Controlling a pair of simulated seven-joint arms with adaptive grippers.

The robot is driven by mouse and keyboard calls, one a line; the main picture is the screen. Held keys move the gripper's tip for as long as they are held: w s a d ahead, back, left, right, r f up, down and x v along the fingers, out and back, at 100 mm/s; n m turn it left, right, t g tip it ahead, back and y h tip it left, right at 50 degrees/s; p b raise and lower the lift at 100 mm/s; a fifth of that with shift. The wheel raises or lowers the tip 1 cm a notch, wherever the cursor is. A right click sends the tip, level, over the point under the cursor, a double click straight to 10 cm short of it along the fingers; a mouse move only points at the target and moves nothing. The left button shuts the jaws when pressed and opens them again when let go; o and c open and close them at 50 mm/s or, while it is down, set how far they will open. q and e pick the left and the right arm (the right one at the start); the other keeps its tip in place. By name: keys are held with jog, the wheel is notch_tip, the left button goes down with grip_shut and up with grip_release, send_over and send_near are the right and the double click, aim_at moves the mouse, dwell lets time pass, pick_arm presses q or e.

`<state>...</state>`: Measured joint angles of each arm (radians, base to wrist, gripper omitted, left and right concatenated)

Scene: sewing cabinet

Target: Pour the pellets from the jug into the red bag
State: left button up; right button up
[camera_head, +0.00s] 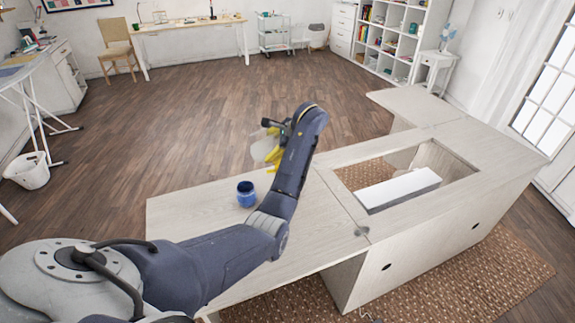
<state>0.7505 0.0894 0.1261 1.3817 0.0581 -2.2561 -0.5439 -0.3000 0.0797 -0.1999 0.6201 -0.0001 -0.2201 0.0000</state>
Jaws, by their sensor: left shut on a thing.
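My left gripper (272,146), with yellow parts at its fingers, is held above the pale wooden cabinet top. It is shut on a pale, see-through vessel (261,149) that looks like the jug. The fingers and the arm's end hide part of the jug, and I cannot make out pellets in it. No red bag shows in this view. My right gripper is not in view.
A blue jar (246,194) stands on the cabinet top (190,215), below and left of my left gripper. To the right, the cabinet has a rectangular opening with a white block (398,190) in it. A white bucket (27,172) stands on the floor far left.

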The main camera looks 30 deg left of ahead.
aim_at(261, 149)
pick_arm(q)
jog(key=shift+r+h, duration=0.2)
jog(key=shift+h, duration=0.1)
jog(key=shift+a+f+h, duration=0.2)
jog(key=shift+f+h, duration=0.25)
jog(key=shift+h, duration=0.45)
jog(key=shift+s+a+n+t+h+p, duration=0.1)
jog(key=shift+a+n+t+h+p, duration=0.25)
jog(key=shift+h, duration=0.45)
jog(key=shift+s+a+h, duration=0.25)
jog(key=shift+a+h, duration=0.7)
jog(key=shift+h, duration=0.05)
jog(key=shift+s+a+f+t+h, duration=0.15)
jog(key=shift+a+f+t+h, duration=0.2)
jog(key=shift+a+f+h, duration=0.4)
jog(key=f, duration=0.1)
jog(key=a+f+h, duration=0.1)
jog(key=shift+s+f+n+h, duration=0.15)
jog(key=shift+f+n+h, duration=0.1)
jog(key=shift+f, duration=0.15)
jog(key=shift+a+f, duration=0.15)
jog(key=shift+f, duration=0.05)
jog(key=shift+s+a+f+t+h, duration=0.2)
jog(key=shift+a+t+h, duration=0.25)
jog(key=shift+h, duration=0.55)
jog(key=shift+a+f, duration=0.1)
